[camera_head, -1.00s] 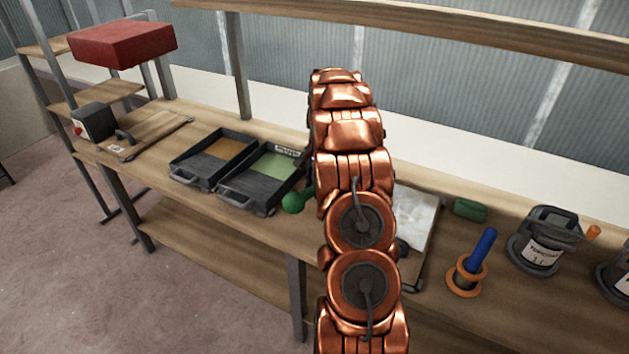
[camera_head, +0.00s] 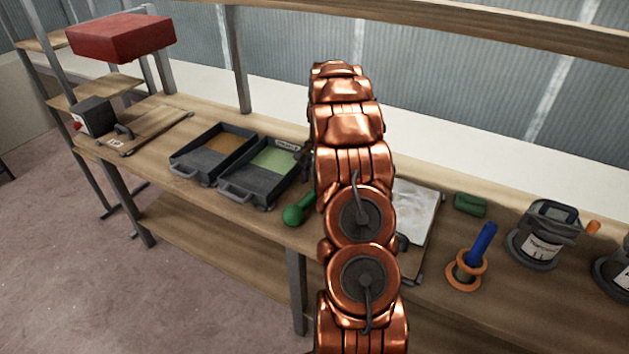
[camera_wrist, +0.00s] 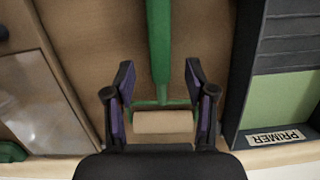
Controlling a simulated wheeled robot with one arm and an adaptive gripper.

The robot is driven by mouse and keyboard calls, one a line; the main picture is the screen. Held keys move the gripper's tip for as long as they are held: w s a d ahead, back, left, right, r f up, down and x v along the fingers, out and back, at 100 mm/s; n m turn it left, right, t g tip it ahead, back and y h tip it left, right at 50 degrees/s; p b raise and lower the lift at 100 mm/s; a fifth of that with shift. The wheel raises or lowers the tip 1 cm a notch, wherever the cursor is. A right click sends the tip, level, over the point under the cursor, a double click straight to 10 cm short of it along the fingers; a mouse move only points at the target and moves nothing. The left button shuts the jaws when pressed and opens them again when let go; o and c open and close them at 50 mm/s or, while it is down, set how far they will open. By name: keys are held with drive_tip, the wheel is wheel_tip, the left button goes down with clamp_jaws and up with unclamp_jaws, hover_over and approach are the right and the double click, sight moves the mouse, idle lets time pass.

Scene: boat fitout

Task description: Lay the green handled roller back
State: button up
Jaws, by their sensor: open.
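The green handled roller (camera_head: 299,209) lies on the bench beside the green paint tray, partly hidden behind my arm in the head view. In the wrist view its green handle (camera_wrist: 158,45) runs away from my gripper, and its pale tan roller sleeve (camera_wrist: 163,122) lies between the fingers. My gripper (camera_wrist: 160,82) is open around the roller's frame, with a gap between each finger and the handle. In the head view my arm hides most of the gripper.
The green paint tray (camera_head: 250,187), labelled PRIMER (camera_wrist: 275,136) in the wrist view, stands close beside the roller. A tray with orange-brown paint (camera_head: 205,165) is left of it. A whitish board (camera_head: 417,205), a blue-handled tool (camera_head: 482,244) and dark pots (camera_head: 545,238) stand right.

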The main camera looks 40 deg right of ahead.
wheel_tip(320, 180, up, 11)
drive_tip(key=d, duration=0.2)
drive_tip(key=shift+w+r, duration=0.2)
drive_tip(key=shift+w, duration=0.05)
drive_tip(key=shift+d, duration=0.1)
drive_tip(key=s+a+r+n, duration=0.3)
drive_tip(key=a, duration=0.6)
drive_tip(key=s+a+r+n+g, duration=0.1)
drive_tip(key=s+a+r+n, duration=0.1)
drive_tip(key=a, duration=0.6)
drive_tip(key=s+a+r+n, duration=0.3)
drive_tip(key=a, duration=0.6)
drive_tip(key=s+a+f+n, duration=0.1)
drive_tip(key=s+a, duration=0.3)
drive_tip(key=s, duration=0.4)
drive_tip(key=s+a+f+n+h, duration=0.1)
drive_tip(key=s+a+f+n, duration=0.1)
drive_tip(key=s+a+n, duration=0.2)
drive_tip(key=s+a+f+n+h, duration=0.1)
drive_tip(key=s+a, duration=0.4)
drive_tip(key=s, duration=0.6)
drive_tip(key=shift+s+a+f+n, duration=0.35)
drive_tip(key=shift+f+n, duration=0.3)
drive_tip(key=shift+n, duration=0.15)
drive_tip(key=shift+c, duration=0.2)
